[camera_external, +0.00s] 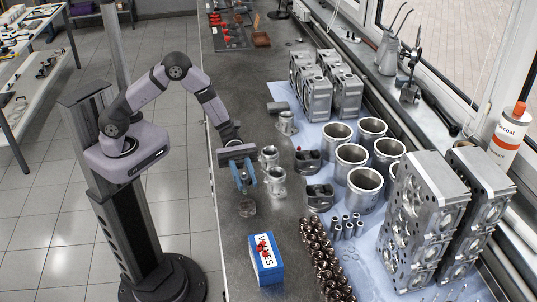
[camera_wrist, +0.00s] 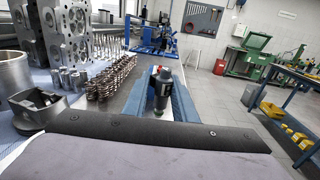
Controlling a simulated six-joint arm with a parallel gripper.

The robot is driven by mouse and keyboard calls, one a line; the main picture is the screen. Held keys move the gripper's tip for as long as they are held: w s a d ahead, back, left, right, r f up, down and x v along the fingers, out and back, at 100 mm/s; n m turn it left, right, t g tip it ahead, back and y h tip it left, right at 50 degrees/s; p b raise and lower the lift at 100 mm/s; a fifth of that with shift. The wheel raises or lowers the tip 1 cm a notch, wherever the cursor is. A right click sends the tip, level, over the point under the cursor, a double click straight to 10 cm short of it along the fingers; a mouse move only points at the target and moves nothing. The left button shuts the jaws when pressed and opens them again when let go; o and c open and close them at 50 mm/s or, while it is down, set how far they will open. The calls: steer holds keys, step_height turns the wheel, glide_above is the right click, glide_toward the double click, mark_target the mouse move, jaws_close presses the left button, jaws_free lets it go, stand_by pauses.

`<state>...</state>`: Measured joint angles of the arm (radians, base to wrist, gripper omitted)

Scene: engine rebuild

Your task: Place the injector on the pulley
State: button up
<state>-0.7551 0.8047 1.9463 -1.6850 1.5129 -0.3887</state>
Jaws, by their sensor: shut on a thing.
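My gripper (camera_external: 243,186) points down over the dark bench top, its two blue fingers shut on the injector. In the wrist view the injector (camera_wrist: 161,92) is a dark, upright, cylinder-like piece between the blue fingers. In the external view the fingers mostly hide it. A small round grey-brown piece (camera_external: 248,208) shows just below the fingertips. I cannot tell whether it is the pulley, or whether the injector touches it.
Metal cylinders and pistons (camera_external: 319,196) stand close to the right of my gripper. A blue-and-white valves box (camera_external: 266,273) and copper-coloured springs (camera_external: 320,250) lie nearer the front. The bench's left edge is close.

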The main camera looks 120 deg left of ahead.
mark_target(246, 192)
steer(key=shift+f, duration=0.3)
steer(key=shift+f+p, duration=0.45)
steer(key=shift+f, duration=1.5)
steer(key=shift+f, duration=0.15)
steer(key=o, duration=1)
steer(key=shift+o, duration=0.2)
steer(key=shift+r, duration=0.2)
steer(key=b+v, duration=0.3)
steer(key=v, duration=0.7)
steer(key=shift+s+a+f, duration=0.15)
steer(key=shift+a, duration=0.1)
steer(key=shift+s+a+b, duration=0.35)
steer(key=shift+s+a, duration=0.05)
steer(key=shift+s, duration=0.2)
